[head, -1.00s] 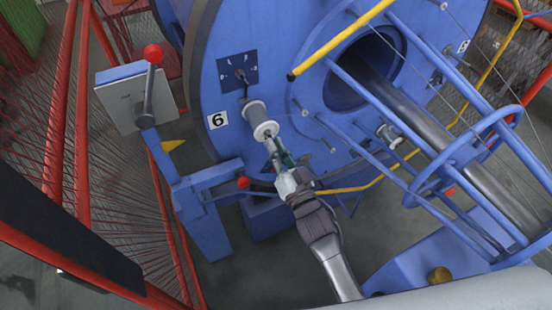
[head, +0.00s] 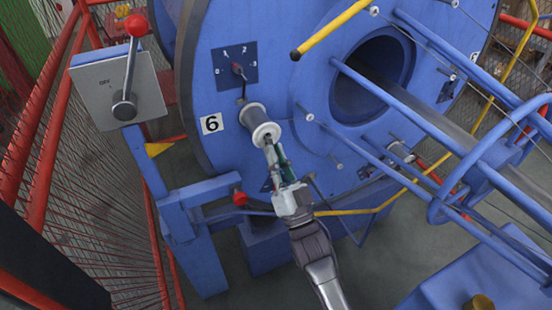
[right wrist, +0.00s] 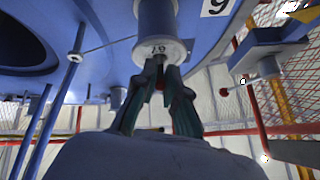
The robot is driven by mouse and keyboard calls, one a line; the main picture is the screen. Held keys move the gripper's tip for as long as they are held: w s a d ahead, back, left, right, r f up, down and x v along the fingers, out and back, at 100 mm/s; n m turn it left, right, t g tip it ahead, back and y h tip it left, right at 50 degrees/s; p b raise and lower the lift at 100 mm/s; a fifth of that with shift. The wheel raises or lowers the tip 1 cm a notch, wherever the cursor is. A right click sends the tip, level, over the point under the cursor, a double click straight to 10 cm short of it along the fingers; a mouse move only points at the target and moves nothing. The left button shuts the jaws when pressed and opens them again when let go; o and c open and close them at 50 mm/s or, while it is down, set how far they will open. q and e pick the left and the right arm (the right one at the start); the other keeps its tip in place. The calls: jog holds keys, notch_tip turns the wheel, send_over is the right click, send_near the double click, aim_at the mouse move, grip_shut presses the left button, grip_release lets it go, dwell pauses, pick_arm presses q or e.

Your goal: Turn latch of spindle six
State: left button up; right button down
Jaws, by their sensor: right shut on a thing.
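The spindle of position six (head: 258,123) is a grey-white spool on the blue disc, beside a white label "6" (head: 212,124). In the right wrist view the spool (right wrist: 158,30) stands straight ahead, with its end face toward the camera. My right gripper (head: 272,152) is at the spool's outer end. Its two dark green fingers (right wrist: 160,85) are shut on the small latch (right wrist: 159,72) at the end of the spindle. A bit of red shows between the fingers. The fingers partly hide the latch, so its angle is unclear. My left gripper is not in view.
A dark blue dial plate (head: 235,64) sits above the spool. A grey control box (head: 118,90) with a red-knobbed lever stands left. A blue bracket with a red knob (head: 240,198) is below the spool. Blue bars and a yellow rail (head: 335,28) lie to the right.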

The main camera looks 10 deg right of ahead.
jog(key=c, duration=1.2)
grip_release()
jog(key=shift+f, duration=0.1)
jog(key=v, duration=1.2)
